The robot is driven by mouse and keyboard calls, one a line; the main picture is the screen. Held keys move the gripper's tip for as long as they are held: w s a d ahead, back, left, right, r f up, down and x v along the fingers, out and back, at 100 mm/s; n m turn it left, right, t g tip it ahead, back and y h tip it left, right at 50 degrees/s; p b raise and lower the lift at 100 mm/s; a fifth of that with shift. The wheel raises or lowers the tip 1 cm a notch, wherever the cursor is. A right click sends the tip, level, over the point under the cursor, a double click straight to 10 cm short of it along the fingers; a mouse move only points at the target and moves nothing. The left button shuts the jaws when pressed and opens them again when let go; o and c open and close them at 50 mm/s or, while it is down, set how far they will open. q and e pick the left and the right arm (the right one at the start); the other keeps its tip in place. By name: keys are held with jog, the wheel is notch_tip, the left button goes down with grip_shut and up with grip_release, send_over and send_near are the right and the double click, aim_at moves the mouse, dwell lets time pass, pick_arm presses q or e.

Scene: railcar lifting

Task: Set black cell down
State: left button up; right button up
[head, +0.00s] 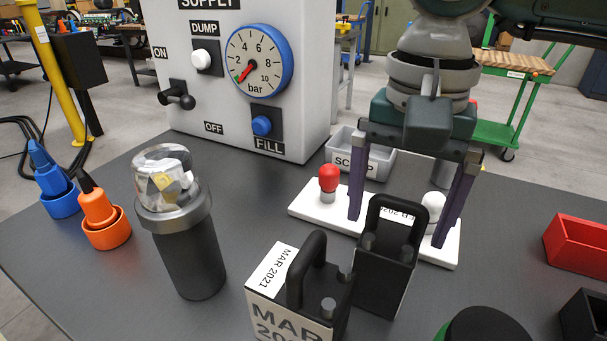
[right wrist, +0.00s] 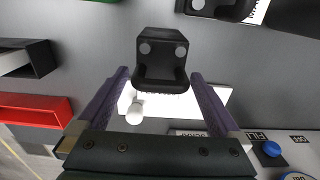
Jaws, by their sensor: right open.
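The black cell (head: 385,280) stands upright on the dark table, with an arched black handle and two round terminals on top. It also shows in the right wrist view (right wrist: 160,55), seen from above. My right gripper (head: 398,230) is open, its two purple fingers pointing down, one on each side of the cell's handle end in the head view. In the right wrist view the fingers (right wrist: 160,75) stand apart with gaps to the cell on both sides. Whether the cell touches the white plate behind it is hidden. My left gripper is not in view.
A second cell labelled MAR 2021 (head: 290,300) stands close at left. Behind is a white plate (head: 310,205) with red and white knobs. A grey scrap bin (head: 375,165), a glass-domed cylinder (head: 185,240), a supply box (head: 240,110) and a red bin (head: 580,245) surround it.

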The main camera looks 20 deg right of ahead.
aim_at(393, 229)
notch_tip(393, 229, down, 5)
jog(key=shift+r, duration=0.15)
jog(key=shift+c, duration=0.2)
grip_shut()
dwell(0.6)
jog(key=shift+r, duration=0.15)
